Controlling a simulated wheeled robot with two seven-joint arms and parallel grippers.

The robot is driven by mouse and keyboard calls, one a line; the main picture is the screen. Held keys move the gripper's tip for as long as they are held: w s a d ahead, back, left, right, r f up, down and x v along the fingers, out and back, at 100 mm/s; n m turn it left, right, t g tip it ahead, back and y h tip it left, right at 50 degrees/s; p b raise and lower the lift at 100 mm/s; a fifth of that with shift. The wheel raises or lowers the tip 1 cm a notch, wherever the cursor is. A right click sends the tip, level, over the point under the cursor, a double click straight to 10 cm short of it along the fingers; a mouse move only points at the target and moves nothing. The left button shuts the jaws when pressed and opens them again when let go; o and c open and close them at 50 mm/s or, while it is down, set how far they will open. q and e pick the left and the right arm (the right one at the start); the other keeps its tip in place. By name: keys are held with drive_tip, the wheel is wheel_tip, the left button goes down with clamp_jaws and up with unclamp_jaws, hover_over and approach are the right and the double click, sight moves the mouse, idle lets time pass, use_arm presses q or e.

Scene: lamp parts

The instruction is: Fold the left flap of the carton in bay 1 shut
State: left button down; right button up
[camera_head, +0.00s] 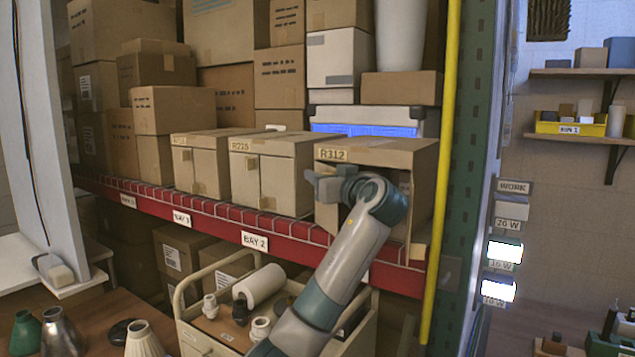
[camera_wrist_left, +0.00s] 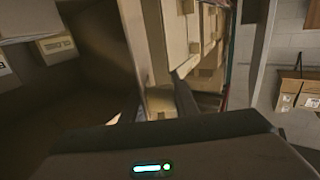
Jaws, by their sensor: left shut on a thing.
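The carton marked R312 (camera_head: 372,152) stands at the right end of the red shelf, above the place right of the BAY 2 label. Its front is partly open, with shadow inside behind my arm. Its left flap (camera_head: 325,217) shows below my left gripper (camera_head: 320,186), which is at the carton's front left edge. In the left wrist view the jaws are shut on the flap (camera_wrist_left: 160,102), a pale board, with the dark carton interior (camera_wrist_left: 95,65) to its left. My forearm hides much of the carton front. My right gripper is not in view.
Closed cartons R215 (camera_head: 271,172) and another (camera_head: 201,163) stand close on the left. A yellow post (camera_head: 443,170) rises just right of the carton. A cart (camera_head: 205,335) with lamp parts stands below, near my arm.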

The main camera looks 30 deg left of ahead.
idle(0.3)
use_arm(q)
drive_tip(key=c, duration=1.4)
unclamp_jaws()
drive_tip(key=shift+c, duration=0.2)
